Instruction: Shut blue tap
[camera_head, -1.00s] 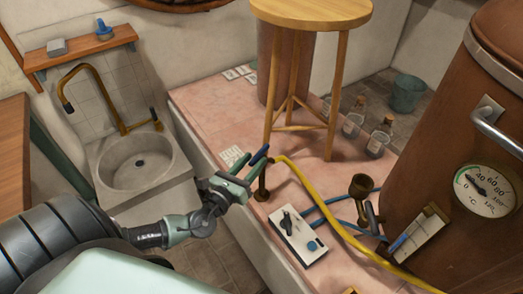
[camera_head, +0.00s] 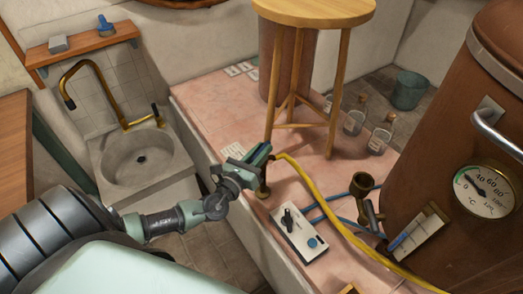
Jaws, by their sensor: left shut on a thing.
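The blue tap (camera_head: 263,188) is a small brown upright fitting at the edge of the pink tiled platform, where the yellow hose starts. My left gripper (camera_head: 258,154) is at its top, with the fingers shut on the tap's handle. The fingers hide the blue handle almost fully, so I cannot tell how far it is turned. My right gripper is not in view.
A yellow hose (camera_head: 322,197) and a white control box (camera_head: 299,236) lie right of the tap. A wooden stool (camera_head: 335,85) stands behind. A copper vessel (camera_head: 425,150) with a dial (camera_head: 485,191) fills the right side. A stone sink (camera_head: 140,165) is at left.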

